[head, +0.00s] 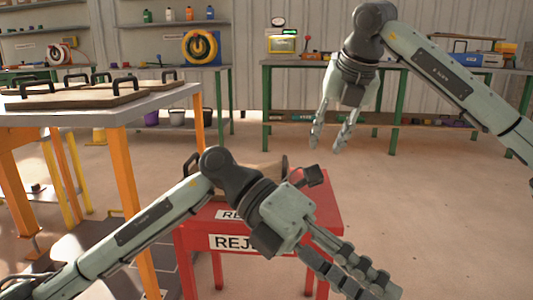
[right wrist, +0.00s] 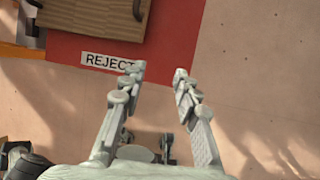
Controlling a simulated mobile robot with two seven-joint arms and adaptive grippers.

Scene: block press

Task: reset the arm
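My right gripper (head: 326,145) hangs in the air at upper centre right in the head view, fingers pointing down. It is open and empty, and its spread fingers also show in the right wrist view (right wrist: 157,72). My left gripper (head: 373,291) is low in the head view, in front of the red table's right side. Its fingers point down and right, with a gap between them and nothing visible held. The red reject table (head: 327,213) stands below, with a wooden block with black handles (head: 262,163) on it, partly hidden by my left arm.
A grey-topped table (head: 150,107) with orange legs stands at the left, carrying several wooden pieces with black handles (head: 75,93). Green-legged workbenches (head: 391,125) line the back wall. The floor (head: 450,220) at the right is clear.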

